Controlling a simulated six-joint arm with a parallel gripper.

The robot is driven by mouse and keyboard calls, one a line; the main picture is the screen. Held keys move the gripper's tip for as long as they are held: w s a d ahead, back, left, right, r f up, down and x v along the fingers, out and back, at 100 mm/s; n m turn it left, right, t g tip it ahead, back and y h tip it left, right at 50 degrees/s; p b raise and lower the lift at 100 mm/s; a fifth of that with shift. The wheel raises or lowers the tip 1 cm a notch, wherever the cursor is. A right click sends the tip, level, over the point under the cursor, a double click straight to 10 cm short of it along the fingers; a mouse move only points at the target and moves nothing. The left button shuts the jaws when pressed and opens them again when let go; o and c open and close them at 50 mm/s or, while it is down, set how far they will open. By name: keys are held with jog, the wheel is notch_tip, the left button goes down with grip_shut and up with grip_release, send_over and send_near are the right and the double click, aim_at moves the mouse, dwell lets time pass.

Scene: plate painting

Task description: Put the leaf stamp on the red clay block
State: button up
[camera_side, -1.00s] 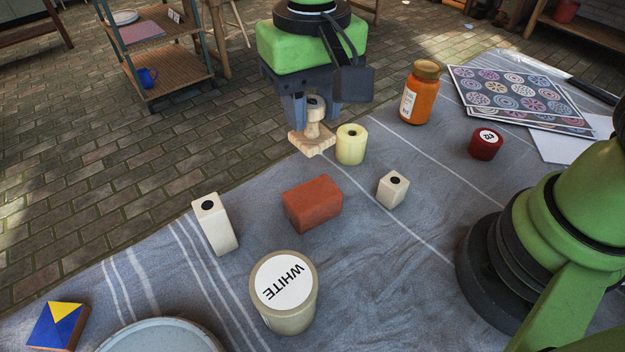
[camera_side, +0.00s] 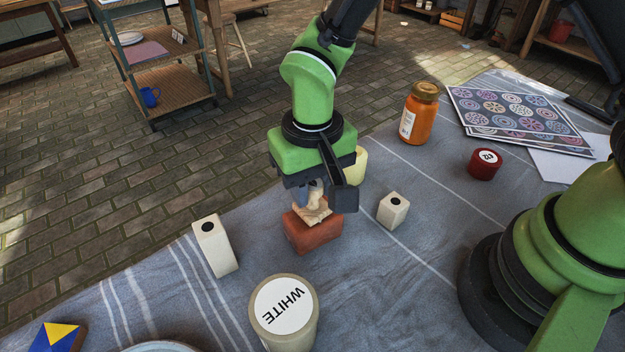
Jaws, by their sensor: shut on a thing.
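My gripper (camera_side: 318,196) is shut on a pale wooden stamp (camera_side: 313,211) with a knob handle. The stamp is directly over the red clay block (camera_side: 314,236), at its top. I cannot tell whether the stamp's base touches the block or hangs just above it. The stamp's face points down and is hidden, so its pattern does not show. The gripper body and fingers cover part of the stamp and the back of the block.
White blocks with black dots stand left (camera_side: 214,246) and right (camera_side: 393,210) of the clay. A WHITE paint jar (camera_side: 284,311) stands in front. A yellow cylinder (camera_side: 357,167) is partly behind my gripper. An orange jar (camera_side: 418,116) and red pot (camera_side: 484,164) stand farther right.

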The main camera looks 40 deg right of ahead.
aim_at(313, 183)
jog(key=o, duration=0.9)
notch_tip(313, 183, up, 12)
jog(key=f, duration=0.1)
jog(key=s+d+r+m+t+y, duration=0.1)
jog(key=s+d+r+t+y, duration=0.15)
jog(key=s+d+r, duration=0.45)
jog(key=s+d+r+t, duration=0.1)
jog(key=s+d, duration=0.1)
jog(key=s+d+r+t, duration=0.1)
jog(key=s+d+t, duration=0.1)
jog(key=s+d+r+t, duration=0.1)
jog(key=s+d+r, duration=0.1)
jog(key=shift+s+m+t+h, duration=0.25)
jog(key=shift+m+t, duration=0.1)
jog(key=shift+m, duration=0.05)
